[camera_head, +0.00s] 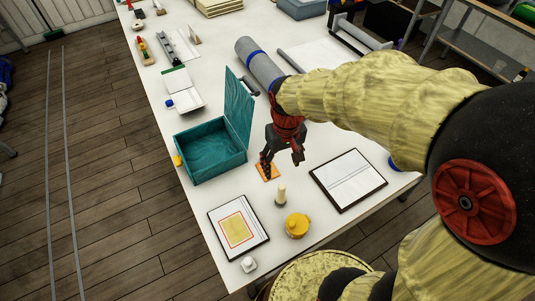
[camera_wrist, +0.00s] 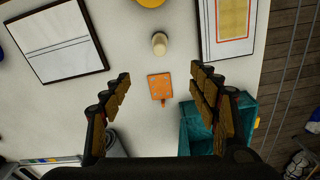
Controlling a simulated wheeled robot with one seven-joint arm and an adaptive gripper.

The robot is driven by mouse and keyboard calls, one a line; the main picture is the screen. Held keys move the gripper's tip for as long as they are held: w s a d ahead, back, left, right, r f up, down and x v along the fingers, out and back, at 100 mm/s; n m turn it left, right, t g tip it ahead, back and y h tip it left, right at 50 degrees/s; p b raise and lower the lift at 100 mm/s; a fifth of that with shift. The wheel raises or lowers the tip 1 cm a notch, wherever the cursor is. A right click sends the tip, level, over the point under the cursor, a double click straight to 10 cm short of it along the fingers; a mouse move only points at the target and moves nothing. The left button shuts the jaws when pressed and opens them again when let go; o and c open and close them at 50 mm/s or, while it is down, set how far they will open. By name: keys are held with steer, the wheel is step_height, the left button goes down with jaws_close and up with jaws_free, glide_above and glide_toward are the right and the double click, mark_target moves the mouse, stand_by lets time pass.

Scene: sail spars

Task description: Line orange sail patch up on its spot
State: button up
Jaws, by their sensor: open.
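The orange sail patch (camera_head: 267,173) lies flat on the white table, right of the teal box. In the wrist view the patch (camera_wrist: 160,87) is a small square with a short tab at its lower right. My gripper (camera_head: 281,164) is above the patch, and its fingertips partly cover it in the head view. In the wrist view my gripper (camera_wrist: 160,74) is open and empty, with the patch between the fingers in the picture. A framed sheet (camera_head: 237,228) with a red-outlined yellow rectangle lies near the front left edge; it also shows in the wrist view (camera_wrist: 233,20).
The teal box (camera_head: 212,148) stands open with its lid upright. A cream peg (camera_head: 281,195) and a yellow round pot (camera_head: 297,225) stand near the front. Another framed sheet (camera_head: 348,179) lies right. A grey roll (camera_head: 260,63) lies behind.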

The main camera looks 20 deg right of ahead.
steer(key=shift+n+g, duration=0.3)
steer(key=shift+n, duration=0.2)
steer(key=w+f, duration=1.2)
steer(key=f, duration=0.1)
steer(key=shift+w+f+p, duration=0.25)
steer(key=shift+f+p, duration=0.05)
steer(key=shift+p, duration=0.05)
steer(key=shift+w, duration=0.4)
step_height(320, 180, down, 7)
steer(key=b, duration=0.5)
steer(key=shift+r, duration=0.25)
steer(key=c, duration=0.4)
steer(key=shift+s+f, duration=0.2)
jaws_close()
steer(key=shift+r, duration=0.1)
